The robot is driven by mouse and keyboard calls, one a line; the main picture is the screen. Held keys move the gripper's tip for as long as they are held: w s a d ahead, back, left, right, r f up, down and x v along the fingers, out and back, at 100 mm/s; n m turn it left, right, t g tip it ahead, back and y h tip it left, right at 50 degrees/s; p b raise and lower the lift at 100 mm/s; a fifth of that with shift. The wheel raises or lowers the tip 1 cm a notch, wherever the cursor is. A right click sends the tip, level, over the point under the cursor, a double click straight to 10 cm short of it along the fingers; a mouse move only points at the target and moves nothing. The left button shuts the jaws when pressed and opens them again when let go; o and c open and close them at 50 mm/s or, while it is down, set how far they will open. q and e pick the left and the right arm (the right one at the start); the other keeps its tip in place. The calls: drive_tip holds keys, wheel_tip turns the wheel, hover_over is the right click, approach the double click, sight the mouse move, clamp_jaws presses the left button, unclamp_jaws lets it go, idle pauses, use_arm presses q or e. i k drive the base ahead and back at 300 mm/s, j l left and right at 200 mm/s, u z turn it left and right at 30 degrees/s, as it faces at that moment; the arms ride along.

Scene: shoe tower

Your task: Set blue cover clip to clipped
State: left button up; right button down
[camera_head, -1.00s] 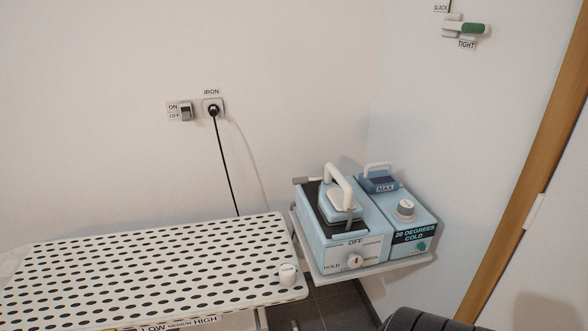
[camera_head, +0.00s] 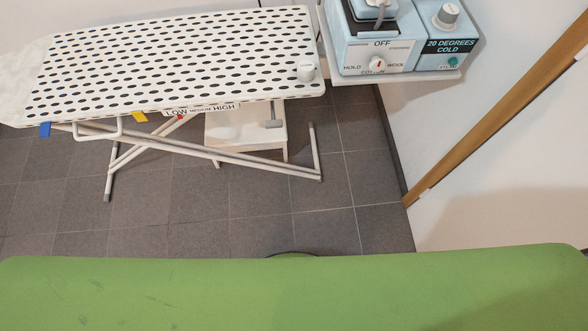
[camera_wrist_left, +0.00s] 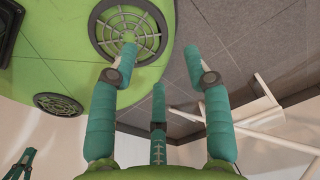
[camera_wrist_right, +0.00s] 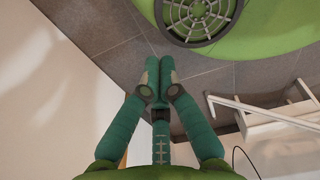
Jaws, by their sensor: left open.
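A blue clip (camera_head: 45,129) hangs at the front edge of the ironing board (camera_head: 225,40), near its left end in the head view. It is small there, and I cannot tell whether it is clipped. A yellow clip (camera_head: 140,116) sits farther right along the same edge. My left gripper (camera_wrist_left: 160,62) is open and empty in the left wrist view. My right gripper (camera_wrist_right: 159,72) is shut with nothing visible between its fingers. Neither gripper shows in the head view, and both are away from the blue clip.
A blue-white iron station (camera_head: 375,50) stands at the board's right. The board's crossed legs (camera_head: 220,152) and a low white shelf (camera_head: 240,128) are below. Grey floor (camera_head: 250,215) lies clear in front.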

sight(45, 130)
drive_tip(key=u, duration=1.75)
